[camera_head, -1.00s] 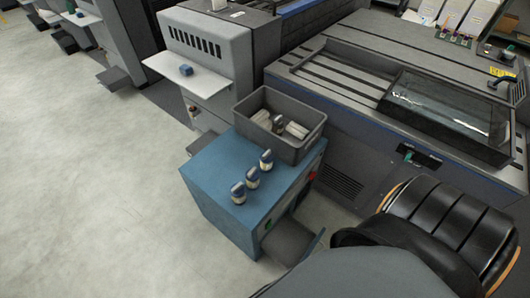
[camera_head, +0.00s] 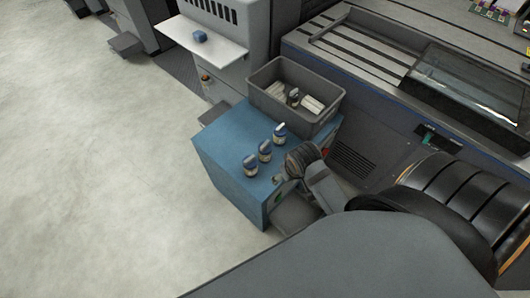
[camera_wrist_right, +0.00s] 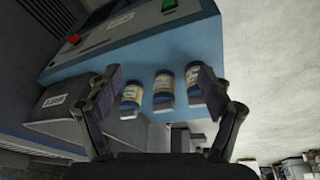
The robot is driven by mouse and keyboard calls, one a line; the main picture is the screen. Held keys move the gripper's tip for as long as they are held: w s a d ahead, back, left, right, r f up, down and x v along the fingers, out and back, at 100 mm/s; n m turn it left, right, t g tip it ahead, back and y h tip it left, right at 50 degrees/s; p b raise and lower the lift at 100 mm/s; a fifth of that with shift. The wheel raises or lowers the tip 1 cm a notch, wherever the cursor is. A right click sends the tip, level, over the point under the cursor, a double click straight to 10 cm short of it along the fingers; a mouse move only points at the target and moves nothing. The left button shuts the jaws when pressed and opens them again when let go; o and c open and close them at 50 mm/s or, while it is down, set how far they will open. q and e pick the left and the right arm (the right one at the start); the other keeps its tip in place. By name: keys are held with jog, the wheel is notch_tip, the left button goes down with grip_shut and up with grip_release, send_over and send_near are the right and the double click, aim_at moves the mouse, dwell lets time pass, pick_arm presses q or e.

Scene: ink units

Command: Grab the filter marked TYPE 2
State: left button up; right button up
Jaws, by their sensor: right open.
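Three small blue-and-white canister filters stand in a row on the blue cabinet: a near one (camera_head: 250,165), a middle one (camera_head: 265,150) and a far one (camera_head: 279,133). The right wrist view shows them as a left one (camera_wrist_right: 131,95), a middle one (camera_wrist_right: 165,89) and a right one (camera_wrist_right: 194,83). Their label print is too small to read, so I cannot tell which is TYPE 2. My right gripper (camera_wrist_right: 160,80) is open and empty, its fingers spread across the view of the row. In the head view it hangs by the cabinet's front edge, right of the filters. My left gripper is out of view.
The blue cabinet (camera_head: 225,150) has a red button (camera_wrist_right: 73,39) and a green panel (camera_wrist_right: 168,5) on its front. A grey bin (camera_head: 327,118) with white pieces stands at its back. Open floor lies left.

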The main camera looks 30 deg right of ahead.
jog(key=w+f+m+g, duration=0.1)
jog(key=w+m, duration=0.5)
jog(key=w, duration=0.4)
jog(key=r+m+g, duration=0.1)
jog(key=m+g, duration=0.1)
jog(key=m, duration=0.4)
send_over(265, 150)
jog(key=w, duration=0.2)
jog(key=shift+s+d+y, duration=0.2)
jog(key=shift+d+y, duration=0.2)
jog(key=shift+d, duration=0.05)
notch_tip(265, 150, down, 10)
jog(key=shift+s+a+f+b, duration=0.15)
jog(key=shift+f+b, duration=0.05)
jog(key=shift+b, duration=0.2)
jog(key=c, duration=1.3)
jog(key=shift+c, duration=0.3)
jog(key=shift+r, duration=0.2)
